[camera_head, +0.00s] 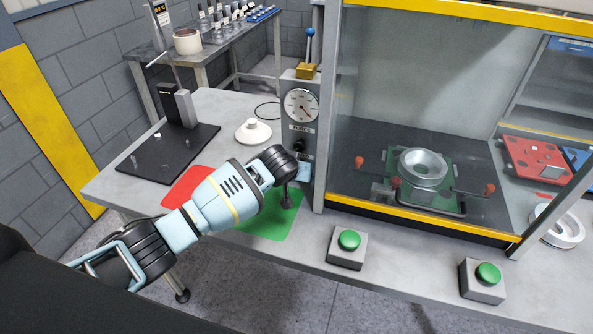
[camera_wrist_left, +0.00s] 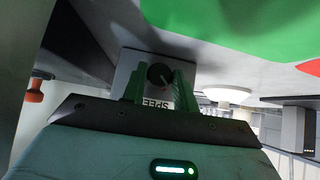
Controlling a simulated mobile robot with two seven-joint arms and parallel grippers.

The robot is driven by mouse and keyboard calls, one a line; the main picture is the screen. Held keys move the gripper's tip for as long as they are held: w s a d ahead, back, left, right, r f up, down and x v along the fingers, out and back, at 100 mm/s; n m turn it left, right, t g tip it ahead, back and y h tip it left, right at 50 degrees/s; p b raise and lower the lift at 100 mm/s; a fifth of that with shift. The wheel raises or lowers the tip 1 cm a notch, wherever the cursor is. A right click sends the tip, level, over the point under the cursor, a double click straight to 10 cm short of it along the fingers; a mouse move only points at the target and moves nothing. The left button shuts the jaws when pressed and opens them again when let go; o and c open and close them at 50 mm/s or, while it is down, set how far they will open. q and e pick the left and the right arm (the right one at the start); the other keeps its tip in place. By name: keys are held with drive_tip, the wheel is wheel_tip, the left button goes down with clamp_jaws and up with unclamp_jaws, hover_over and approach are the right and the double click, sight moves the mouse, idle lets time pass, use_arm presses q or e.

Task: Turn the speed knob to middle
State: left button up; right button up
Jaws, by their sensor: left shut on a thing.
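The speed knob (camera_wrist_left: 159,74) is a small round black knob on a grey panel (camera_wrist_left: 128,66), with the word SPEED upside down beside it in the left wrist view. My left gripper (camera_wrist_left: 160,82) has its two green fingers on either side of the knob and is shut on it. In the head view my left arm reaches in from the left to the panel below the force gauge (camera_head: 300,105). Its wrist hides part of that panel there, and the fingertips are hard to make out. The knob's exact setting is too small to read. My right gripper is not in view.
A glass-fronted press cabinet (camera_head: 420,110) stands right of the panel, with a metal clutch part (camera_head: 422,168) inside. Two green buttons (camera_head: 348,240) (camera_head: 488,274) sit along the front edge. Red (camera_head: 184,190) and green (camera_head: 268,226) mats and a white round part (camera_head: 253,132) lie near my arm.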

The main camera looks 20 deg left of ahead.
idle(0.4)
use_arm(q)
drive_tip(key=o, duration=0.6)
drive_tip(key=shift+s, duration=0.1)
drive_tip(key=shift+s+r, duration=0.45)
drive_tip(key=shift+r, duration=0.05)
drive_tip(key=shift+v, duration=3.2)
drive_tip(key=shift+f, duration=0.1)
